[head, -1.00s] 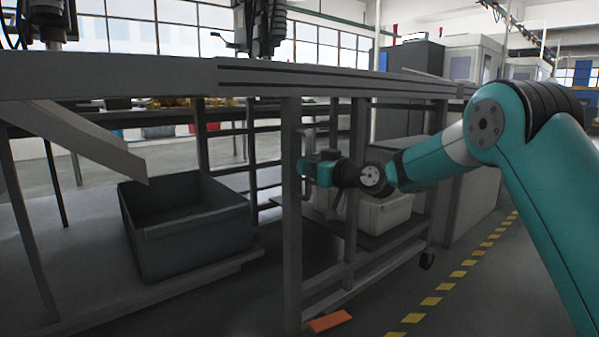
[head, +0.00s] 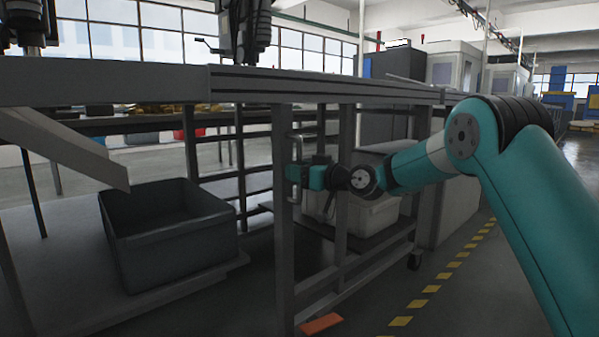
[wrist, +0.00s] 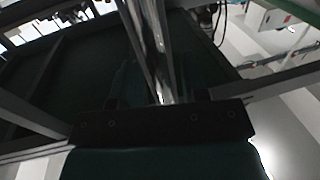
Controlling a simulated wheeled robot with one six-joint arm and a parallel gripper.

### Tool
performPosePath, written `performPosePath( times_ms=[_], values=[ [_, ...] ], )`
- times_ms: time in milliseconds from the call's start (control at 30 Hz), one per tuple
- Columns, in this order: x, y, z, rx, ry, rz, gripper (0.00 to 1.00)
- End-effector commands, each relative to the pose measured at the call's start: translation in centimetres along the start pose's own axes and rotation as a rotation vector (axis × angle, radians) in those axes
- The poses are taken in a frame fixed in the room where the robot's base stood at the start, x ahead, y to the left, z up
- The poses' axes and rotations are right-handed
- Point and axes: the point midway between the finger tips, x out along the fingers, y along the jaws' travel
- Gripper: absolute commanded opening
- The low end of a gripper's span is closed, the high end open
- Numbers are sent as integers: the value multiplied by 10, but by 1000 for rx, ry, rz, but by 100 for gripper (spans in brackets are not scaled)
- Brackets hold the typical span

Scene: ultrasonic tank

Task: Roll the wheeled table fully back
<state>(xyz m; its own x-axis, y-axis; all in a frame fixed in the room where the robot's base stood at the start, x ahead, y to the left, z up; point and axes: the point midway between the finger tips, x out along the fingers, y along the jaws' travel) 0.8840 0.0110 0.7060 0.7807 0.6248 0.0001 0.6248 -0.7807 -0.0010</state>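The wheeled table (head: 350,88) is a grey metal frame with a long grooved top. A dark caster (head: 415,262) shows under its right end. A vertical handle (head: 297,148) stands beside its near upright (head: 284,230). My gripper (head: 298,173) is at this handle, with the teal arm reaching in from the right. In the wrist view a shiny metal bar (wrist: 150,45) runs down to the middle of my gripper (wrist: 158,103), between dark finger parts. The fingertips are too dark to show whether they close on the bar.
A grey bin (head: 168,235) sits on a low shelf at left. A pale bin (head: 365,212) sits on the table's lower shelf. An orange block (head: 321,323) lies on the floor by the near upright. Yellow-black floor tape (head: 432,289) runs along clear floor at right.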

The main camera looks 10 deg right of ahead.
Motion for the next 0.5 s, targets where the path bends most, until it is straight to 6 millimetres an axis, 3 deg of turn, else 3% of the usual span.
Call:
performPosePath(
  times_ms=[167, 267, 500],
  values=[
    [-6, 0, 0, 1, -1, 1, 41],
    [-19, 1, -2, 2, -2, 2, 41],
    [-78, 1, -2, 5, -2, 4, 41]
  ],
)
